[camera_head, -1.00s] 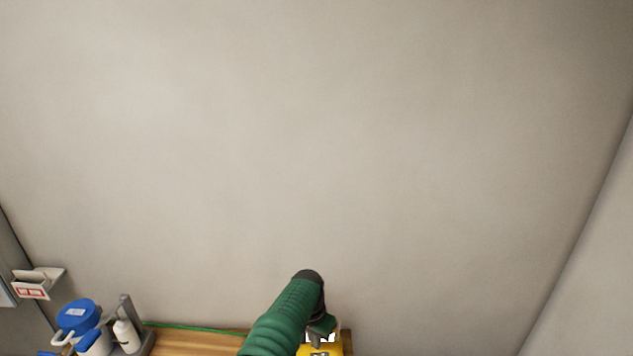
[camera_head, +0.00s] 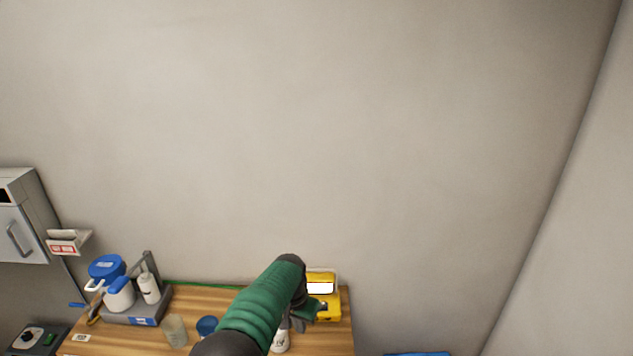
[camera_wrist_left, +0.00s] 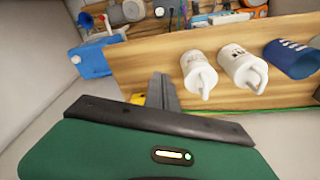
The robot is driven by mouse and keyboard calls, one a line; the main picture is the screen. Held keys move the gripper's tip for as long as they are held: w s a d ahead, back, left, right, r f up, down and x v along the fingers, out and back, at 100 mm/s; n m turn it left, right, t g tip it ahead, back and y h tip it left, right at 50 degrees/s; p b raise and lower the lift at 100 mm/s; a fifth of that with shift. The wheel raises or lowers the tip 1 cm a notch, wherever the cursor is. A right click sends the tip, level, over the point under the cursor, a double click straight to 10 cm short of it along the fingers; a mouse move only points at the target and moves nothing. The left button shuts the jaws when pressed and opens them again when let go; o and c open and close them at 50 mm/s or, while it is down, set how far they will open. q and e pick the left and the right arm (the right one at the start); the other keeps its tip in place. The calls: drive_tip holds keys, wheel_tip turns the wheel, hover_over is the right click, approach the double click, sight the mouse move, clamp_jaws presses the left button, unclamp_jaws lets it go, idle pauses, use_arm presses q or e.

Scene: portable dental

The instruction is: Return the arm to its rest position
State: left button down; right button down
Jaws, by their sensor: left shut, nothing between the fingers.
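My left arm, in a green sleeve, reaches up over the wooden table (camera_head: 190,297) in the head view. My right gripper is in neither view.
A blue cup (camera_head: 207,326) and a translucent cup (camera_head: 175,330) stand on the table. The wall behind is bare.

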use_arm(q)
drive_tip(key=s+a+n+b, duration=0.1)
drive_tip(key=s+a, duration=0.4)
drive_tip(key=s, duration=0.4)
drive_tip(key=s+a+n+b, duration=0.2)
drive_tip(key=s+a, duration=0.3)
drive_tip(key=s, duration=0.5)
drive_tip(key=s+a+n+t+b, duration=0.1)
drive_tip(key=s+a, duration=0.4)
drive_tip(key=s, duration=0.5)
drive_tip(key=shift+s+a+n+y, duration=0.2)
drive_tip(key=shift+n+y, duration=0.1)
drive_tip(key=shift+y, duration=0.1)
drive_tip(key=shift+s+r, duration=0.1)
